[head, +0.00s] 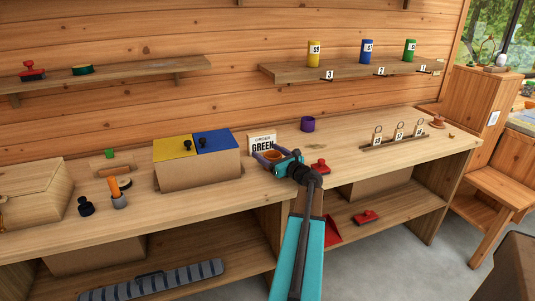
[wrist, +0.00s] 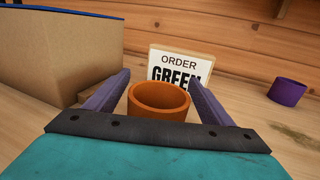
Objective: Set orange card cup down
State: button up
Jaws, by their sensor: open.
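The orange card cup (wrist: 158,101) stands upright between the two purple fingers of my gripper (wrist: 157,96) in the wrist view. The fingers are apart, with a gap visible on each side near the cup's rim. The cup's base is hidden behind my gripper's body, so I cannot tell from that view whether it touches the bench. In the head view the orange cup (head: 273,155) shows small between the fingers of my gripper (head: 267,157), at the bench top (head: 225,183) in front of the order sign.
A white sign reading "ORDER GREEN" (wrist: 181,66) stands just behind the cup. A cardboard box (head: 198,170) with yellow and blue lids is to the left.

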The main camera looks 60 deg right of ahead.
jog(key=b+v, duration=0.1)
jog(key=v, duration=1)
jog(key=shift+a, duration=0.1)
jog(key=shift+s, duration=0.15)
dwell(0.5)
